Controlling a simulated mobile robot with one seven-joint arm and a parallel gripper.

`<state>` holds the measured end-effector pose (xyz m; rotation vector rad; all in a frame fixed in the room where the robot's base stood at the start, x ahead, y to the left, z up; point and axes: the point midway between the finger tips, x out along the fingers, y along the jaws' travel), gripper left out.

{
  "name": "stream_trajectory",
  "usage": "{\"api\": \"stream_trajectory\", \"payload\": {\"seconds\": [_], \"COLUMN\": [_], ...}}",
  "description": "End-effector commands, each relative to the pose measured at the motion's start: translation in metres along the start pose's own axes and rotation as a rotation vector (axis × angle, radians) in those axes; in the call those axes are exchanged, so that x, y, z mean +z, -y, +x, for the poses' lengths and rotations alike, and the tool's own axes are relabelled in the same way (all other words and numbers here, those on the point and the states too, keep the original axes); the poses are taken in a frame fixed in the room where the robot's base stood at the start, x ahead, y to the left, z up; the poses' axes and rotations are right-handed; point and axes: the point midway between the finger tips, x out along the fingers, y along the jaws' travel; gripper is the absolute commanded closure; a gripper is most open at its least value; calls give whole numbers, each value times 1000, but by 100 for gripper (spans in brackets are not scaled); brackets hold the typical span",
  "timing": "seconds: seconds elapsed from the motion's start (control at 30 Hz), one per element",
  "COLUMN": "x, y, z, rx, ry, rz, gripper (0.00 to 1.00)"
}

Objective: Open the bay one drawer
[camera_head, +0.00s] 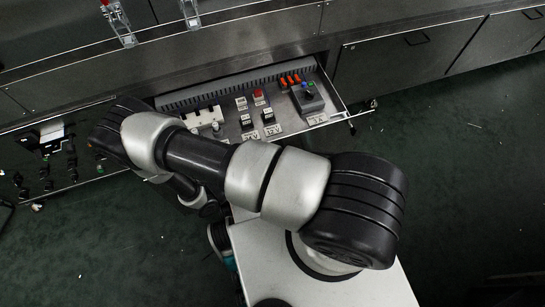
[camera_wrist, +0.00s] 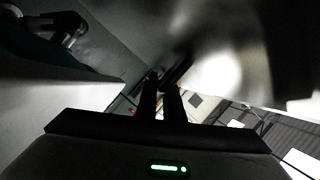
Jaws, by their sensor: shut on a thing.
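In the head view a drawer (camera_head: 288,116) stands pulled out from the steel cabinet. Its grey tray holds switches, a red button and several orange parts. A second drawer (camera_head: 78,181), with black parts in it, stands out at the far left. No label shows which is bay one. My arm crosses in front of both and hides my gripper there. In the wrist view my gripper (camera_wrist: 161,92) is shut on a thin dark bar that looks like a drawer handle; the contact is dark and blurred, and I cannot tell which drawer it belongs to.
The dark green floor (camera_head: 455,150) at the right is mostly clear, with small light scraps.

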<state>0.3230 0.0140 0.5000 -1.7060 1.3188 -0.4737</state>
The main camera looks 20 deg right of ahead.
Motion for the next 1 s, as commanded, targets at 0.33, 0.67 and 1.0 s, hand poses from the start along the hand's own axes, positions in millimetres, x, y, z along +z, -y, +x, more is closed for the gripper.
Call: {"api": "stream_trajectory", "payload": {"seconds": [0.33, 0.67, 1.0], "x": [0, 0, 1], "y": [0, 0, 0], "z": [-1, -23, -104], "rx": [1, 2, 3], "ry": [1, 3, 4], "rz": [0, 1, 2], "gripper": [85, 85, 85]}}
